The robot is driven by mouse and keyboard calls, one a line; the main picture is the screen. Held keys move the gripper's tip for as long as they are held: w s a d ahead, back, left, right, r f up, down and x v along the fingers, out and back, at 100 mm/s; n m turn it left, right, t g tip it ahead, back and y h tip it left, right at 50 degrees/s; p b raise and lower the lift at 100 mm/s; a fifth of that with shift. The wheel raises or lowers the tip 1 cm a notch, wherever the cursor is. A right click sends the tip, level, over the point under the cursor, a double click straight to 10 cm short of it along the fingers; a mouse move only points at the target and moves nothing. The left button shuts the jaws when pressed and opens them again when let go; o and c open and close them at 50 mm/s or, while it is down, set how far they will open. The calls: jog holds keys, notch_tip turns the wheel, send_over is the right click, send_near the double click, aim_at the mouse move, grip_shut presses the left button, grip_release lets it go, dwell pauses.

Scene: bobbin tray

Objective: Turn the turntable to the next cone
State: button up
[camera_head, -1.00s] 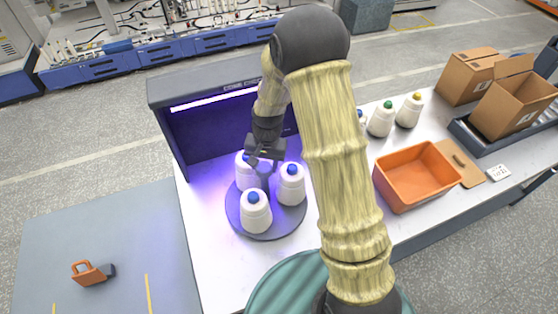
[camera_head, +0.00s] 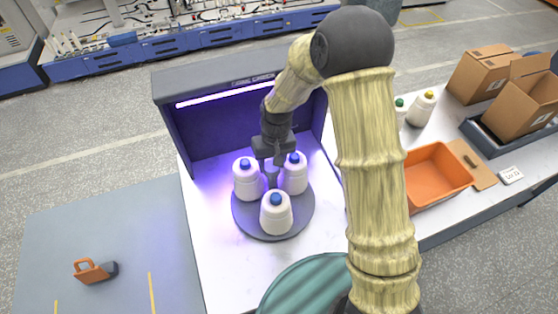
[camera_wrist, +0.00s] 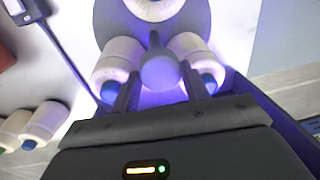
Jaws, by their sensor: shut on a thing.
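The round grey turntable (camera_head: 243,218) sits on the white bench inside a lit booth. Three white cones with blue tips stand on it: a left cone (camera_head: 246,183), a right cone (camera_head: 295,178) and a front cone (camera_head: 275,217). A grey knob (camera_head: 271,180) rises from the turntable's middle. My gripper (camera_head: 272,164) reaches down from behind and is shut on this knob. In the wrist view the round knob top (camera_wrist: 160,70) lies between my fingers (camera_wrist: 160,88), with a cone on either side. The third cone is cut off at the top edge.
The dark booth (camera_head: 180,130) encloses the turntable at the back and sides. My arm hides part of the bench.

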jog(key=shift+w+a+r+n, duration=0.1)
jog(key=shift+n, duration=1.6)
jog(key=shift+w+r+n, duration=0.1)
jog(key=shift+n, duration=1.6)
jog(key=shift+n+h+p, duration=0.45)
jog(key=shift+n+h, duration=0.05)
jog(key=shift+n, duration=2.6)
jog(key=shift+w+a+n, duration=0.1)
jog(key=shift+n, duration=0.3)
jog(key=o, duration=1.2)
jog(key=shift+o, duration=0.8)
jog(key=shift+s+f+g, duration=0.1)
jog(key=shift+s+g, duration=0.15)
jog(key=shift+g, duration=0.05)
